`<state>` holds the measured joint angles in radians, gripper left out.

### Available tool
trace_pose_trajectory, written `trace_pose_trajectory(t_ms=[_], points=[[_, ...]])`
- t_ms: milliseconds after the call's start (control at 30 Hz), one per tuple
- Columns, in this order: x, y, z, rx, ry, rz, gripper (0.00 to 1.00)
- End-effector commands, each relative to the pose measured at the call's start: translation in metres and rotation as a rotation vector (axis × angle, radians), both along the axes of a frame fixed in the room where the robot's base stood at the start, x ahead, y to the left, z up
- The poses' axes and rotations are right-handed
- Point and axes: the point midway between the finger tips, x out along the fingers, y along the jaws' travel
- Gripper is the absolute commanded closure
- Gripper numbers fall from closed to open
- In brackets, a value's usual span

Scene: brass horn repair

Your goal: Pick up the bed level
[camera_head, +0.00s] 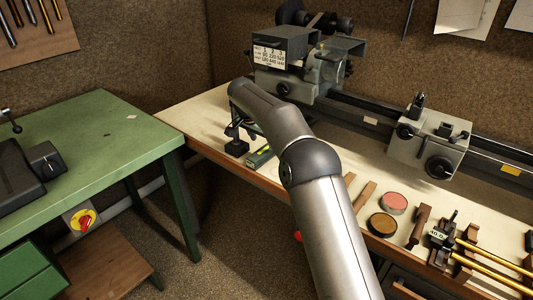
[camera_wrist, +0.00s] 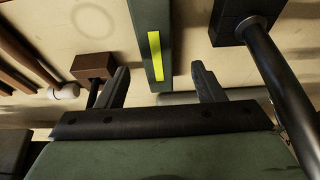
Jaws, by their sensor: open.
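The bed level is a dark green bar with a bright yellow-green vial. In the head view the bed level (camera_head: 260,155) lies on the cream bench top near its front edge, partly hidden by my arm. In the wrist view the bed level (camera_wrist: 143,32) runs down from the top edge, its near end between my fingers in the picture. My gripper (camera_wrist: 160,70) is open, with a finger on each side of the bar and a visible gap to both. I cannot tell how far above the bar the fingers are.
A dark block with a thick black rod (camera_wrist: 277,80) stands close to the right finger. A brown block (camera_wrist: 94,65) is by the left finger. A lathe (camera_head: 430,145) runs along the back of the bench. A green table (camera_head: 110,125) stands at left.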

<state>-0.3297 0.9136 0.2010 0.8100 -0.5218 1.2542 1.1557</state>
Motion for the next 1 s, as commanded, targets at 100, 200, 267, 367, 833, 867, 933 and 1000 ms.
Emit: trace_pose_trajectory(t_ms=[100, 200, 267, 367, 833, 867, 933, 1000], points=[[0.004, -0.008, -0.017, -0.001, 0.003, -0.002, 0.38], [0.009, -0.011, -0.031, -0.001, 0.003, -0.001, 0.38], [0.011, -0.012, -0.036, -0.001, 0.001, 0.0, 0.38], [0.012, -0.012, -0.038, 0.0, -0.001, 0.0, 0.38], [0.012, -0.012, -0.037, 0.001, -0.003, 0.0, 0.99], [0.012, -0.012, -0.037, 0.001, -0.003, 0.0, 0.99], [0.012, -0.012, -0.037, 0.001, -0.003, 0.0, 0.99], [0.012, -0.012, -0.036, 0.0, -0.004, 0.0, 0.99]])
